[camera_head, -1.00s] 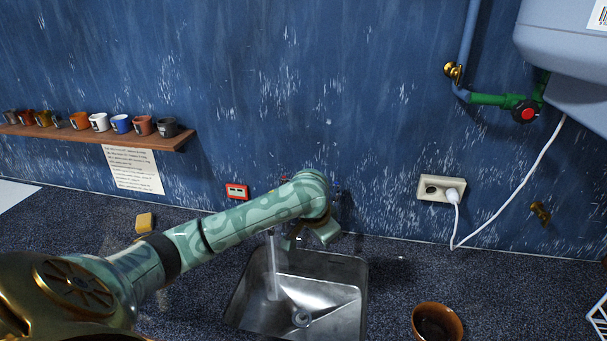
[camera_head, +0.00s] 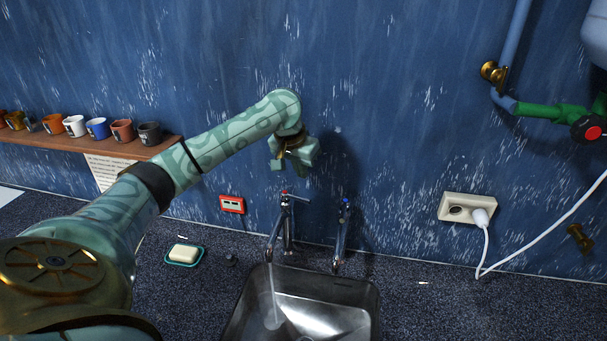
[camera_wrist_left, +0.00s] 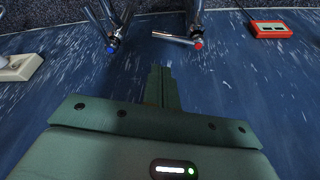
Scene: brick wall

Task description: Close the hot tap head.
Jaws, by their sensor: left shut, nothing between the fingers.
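The hot tap (camera_head: 287,222) has a red-marked head with a lever pointing right, and stands at the back left of the sink. A stream of water falls from its spout. In the left wrist view the red-marked hot tap head (camera_wrist_left: 198,44) and its lever lie just beyond the fingers, to the right. My left gripper (camera_head: 292,169) is shut and empty, above the hot tap head and apart from it. Its closed fingers (camera_wrist_left: 163,72) also show in the left wrist view. My right gripper is out of view.
The blue-marked cold tap (camera_head: 343,225) stands right of the hot tap. The metal sink (camera_head: 345,300) is below. A soap dish (camera_head: 183,263) and a red wall box (camera_head: 231,204) are to the left. A wall socket (camera_head: 467,208) with a white plug is to the right.

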